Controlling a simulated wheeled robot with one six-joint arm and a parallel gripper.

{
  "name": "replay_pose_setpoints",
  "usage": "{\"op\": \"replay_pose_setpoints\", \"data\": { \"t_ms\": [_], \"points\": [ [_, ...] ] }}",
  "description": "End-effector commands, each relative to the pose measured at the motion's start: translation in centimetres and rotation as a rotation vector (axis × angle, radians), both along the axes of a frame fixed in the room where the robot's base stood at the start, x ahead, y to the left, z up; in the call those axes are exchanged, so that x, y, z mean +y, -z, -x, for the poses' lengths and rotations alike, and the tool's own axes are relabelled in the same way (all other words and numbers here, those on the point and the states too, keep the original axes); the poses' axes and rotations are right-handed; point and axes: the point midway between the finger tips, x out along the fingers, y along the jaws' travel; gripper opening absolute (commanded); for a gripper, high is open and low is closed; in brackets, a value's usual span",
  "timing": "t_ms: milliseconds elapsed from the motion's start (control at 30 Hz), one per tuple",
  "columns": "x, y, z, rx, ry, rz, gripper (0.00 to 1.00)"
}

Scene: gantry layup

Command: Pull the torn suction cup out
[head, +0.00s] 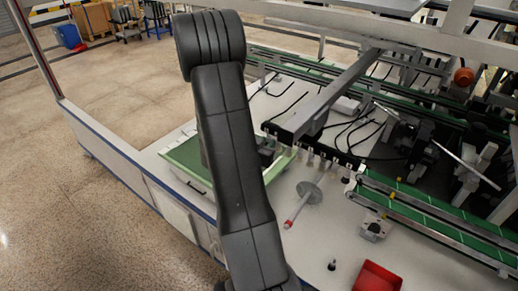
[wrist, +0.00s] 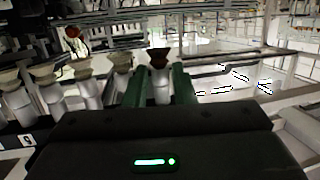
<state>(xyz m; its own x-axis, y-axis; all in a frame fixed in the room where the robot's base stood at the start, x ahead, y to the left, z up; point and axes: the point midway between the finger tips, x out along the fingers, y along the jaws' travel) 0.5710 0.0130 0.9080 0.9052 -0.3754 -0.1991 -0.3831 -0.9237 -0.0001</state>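In the wrist view a dark brown suction cup (wrist: 159,58) stands upright on a pale metal stem (wrist: 162,90). It is darker than the paler cups in the row to its left; a tear is too small to make out. The two green fingers of my gripper (wrist: 159,86) stand on either side of this stem, with a visible gap to it. My gripper is open. In the head view my black arm hides the gripper and this cup. The row of cup stems (head: 310,157) shows partly, to the right of my arm.
Paler cups (wrist: 122,62) stand close to the left finger. A small dark part (head: 332,265) stands on the white table near a red bin (head: 377,279). A red-handled tool (head: 294,213) lies nearby. Green conveyor belts (head: 430,211) run at the right.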

Motion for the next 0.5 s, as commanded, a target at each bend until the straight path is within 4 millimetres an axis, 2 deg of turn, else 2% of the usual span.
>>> {"op": "replay_pose_setpoints", "data": {
  "t_ms": [200, 500],
  "points": [
    [-1.3, 0.6, -2.9, 0.001, 0.002, 0.0, 0.23],
    [-1.7, 0.9, -4.0, -0.001, -0.001, 0.0, 0.23]
  ]
}}
